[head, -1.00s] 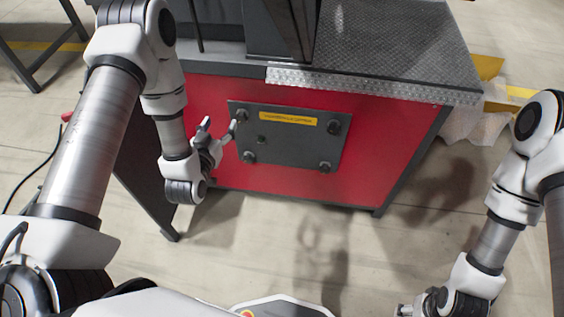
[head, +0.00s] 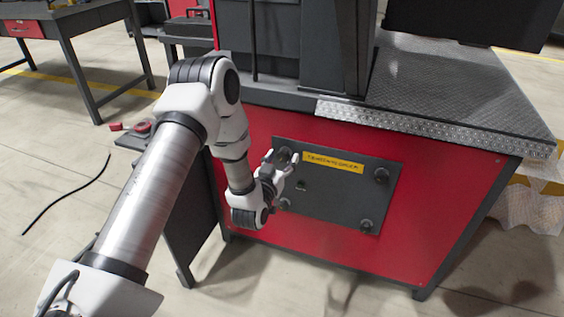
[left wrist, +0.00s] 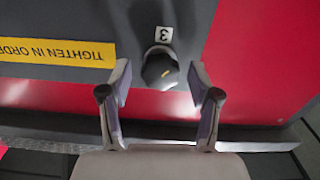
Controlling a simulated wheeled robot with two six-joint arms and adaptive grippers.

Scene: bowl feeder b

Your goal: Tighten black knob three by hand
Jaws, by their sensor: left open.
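Black knob three (left wrist: 160,71) sits on the dark panel in the left wrist view, beside a white tag marked 3. My right gripper is out of view.
The dark panel (head: 335,205) on the red cabinet (head: 430,225) bears other black knobs at upper right (head: 381,175), lower left (head: 285,203) and lower right (head: 366,226), and a yellow label (head: 333,162). A metal-edged top (head: 430,122) overhangs the panel.

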